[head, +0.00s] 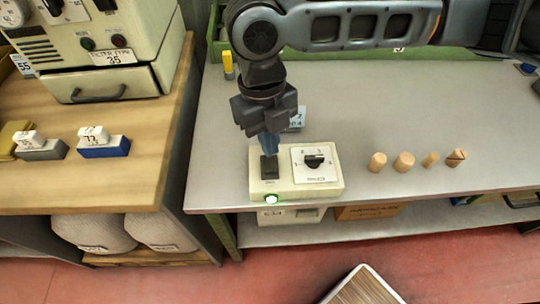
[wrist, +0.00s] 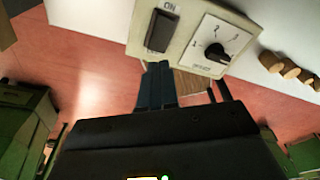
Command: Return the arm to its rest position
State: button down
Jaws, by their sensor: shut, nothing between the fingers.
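My arm reaches in from the top right of the head view and bends down. My gripper (head: 270,152) is shut and empty, pointing down just at the rocker switch (head: 268,168) of a cream control box (head: 297,192). Whether the fingertips touch the switch I cannot tell. The box has a black rotary knob (head: 315,161) on a white plate and a lit green lamp (head: 271,199) on its front.
A wooden bench (head: 130,160) with a machine is at left. The table's middle right is clear.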

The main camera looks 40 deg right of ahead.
jog(key=shift+r+p, duration=0.45)
jog(key=shift+r, duration=0.4)
